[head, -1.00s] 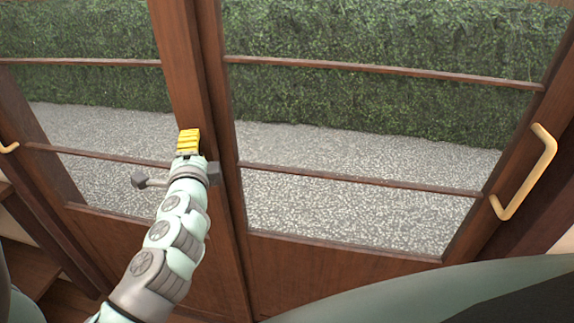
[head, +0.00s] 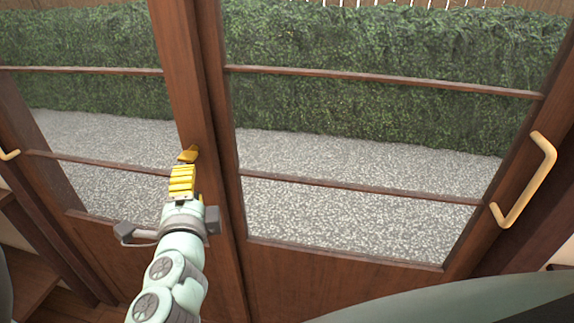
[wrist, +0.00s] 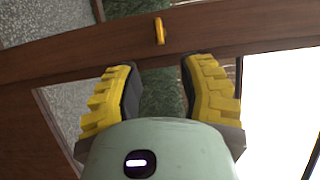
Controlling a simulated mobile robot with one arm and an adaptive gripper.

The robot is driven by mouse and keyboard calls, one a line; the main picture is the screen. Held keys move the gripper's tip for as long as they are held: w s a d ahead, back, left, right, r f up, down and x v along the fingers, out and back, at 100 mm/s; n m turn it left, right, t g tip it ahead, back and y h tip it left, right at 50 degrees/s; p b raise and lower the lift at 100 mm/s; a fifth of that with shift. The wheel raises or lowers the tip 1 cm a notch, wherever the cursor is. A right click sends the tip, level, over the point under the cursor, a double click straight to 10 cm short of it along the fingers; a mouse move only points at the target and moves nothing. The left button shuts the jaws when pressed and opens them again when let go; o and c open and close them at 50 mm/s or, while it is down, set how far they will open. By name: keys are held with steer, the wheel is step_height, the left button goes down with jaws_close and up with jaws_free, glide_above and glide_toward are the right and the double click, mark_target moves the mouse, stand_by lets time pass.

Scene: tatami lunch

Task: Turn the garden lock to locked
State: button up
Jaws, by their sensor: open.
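The garden lock is a small yellow lever (wrist: 159,31) on the brown wooden door stile. In the wrist view it stands beyond my fingertips, apart from them, near the top middle. In the head view a yellow piece (head: 188,154) shows on the stile just above my gripper; it looks like the same lever. My gripper (wrist: 158,82) has two yellow ribbed fingers with dark pads, spread apart with nothing between them. In the head view my gripper (head: 182,180) is in front of the stile, a little below the lever.
Two glazed wooden doors meet at the brown stile (head: 190,95). A pale yellow handle (head: 545,165) is on the right door's edge, and another handle (head: 8,154) shows at the far left. Gravel (head: 350,165) and a hedge lie beyond the glass.

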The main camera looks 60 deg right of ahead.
steer(key=shift+v, duration=1.4)
steer(key=shift+d, duration=0.2)
